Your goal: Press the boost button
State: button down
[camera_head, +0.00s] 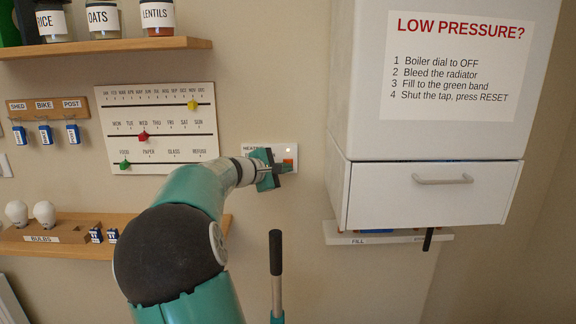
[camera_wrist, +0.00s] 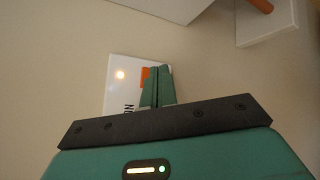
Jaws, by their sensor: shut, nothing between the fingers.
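A white wall panel (camera_head: 283,151), partly labelled "HEATING", has a small lit light and an orange button (camera_head: 288,162). In the wrist view the panel (camera_wrist: 120,88) shows its light and the orange button (camera_wrist: 146,75), partly hidden behind my fingers. My gripper (camera_head: 284,168) is at the panel, over its lower middle part. In the wrist view its two green fingers (camera_wrist: 157,70) are shut together with nothing between them, and their tips overlap the right side of the button. I cannot tell whether they touch it. Any wording beside the button is hidden.
A white cabinet (camera_head: 425,195) with a drawer and handle stands to the right of the panel. A white ledge (camera_head: 390,238) marked "FILL" is below it. A calendar board (camera_head: 157,128) hangs left. A wooden shelf (camera_head: 110,47) with jars is above.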

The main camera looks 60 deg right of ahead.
jog(key=shift+s+a, duration=0.1)
jog(key=shift+a, duration=0.05)
jog(key=shift+a, duration=0.1)
jog(key=a, duration=0.1)
jog(key=s+a, duration=0.1)
jog(key=a, duration=0.1)
jog(key=s+a, duration=0.1)
jog(key=shift+s+a, duration=0.15)
dwell(0.4)
jog(key=shift+s, duration=0.1)
dwell(0.9)
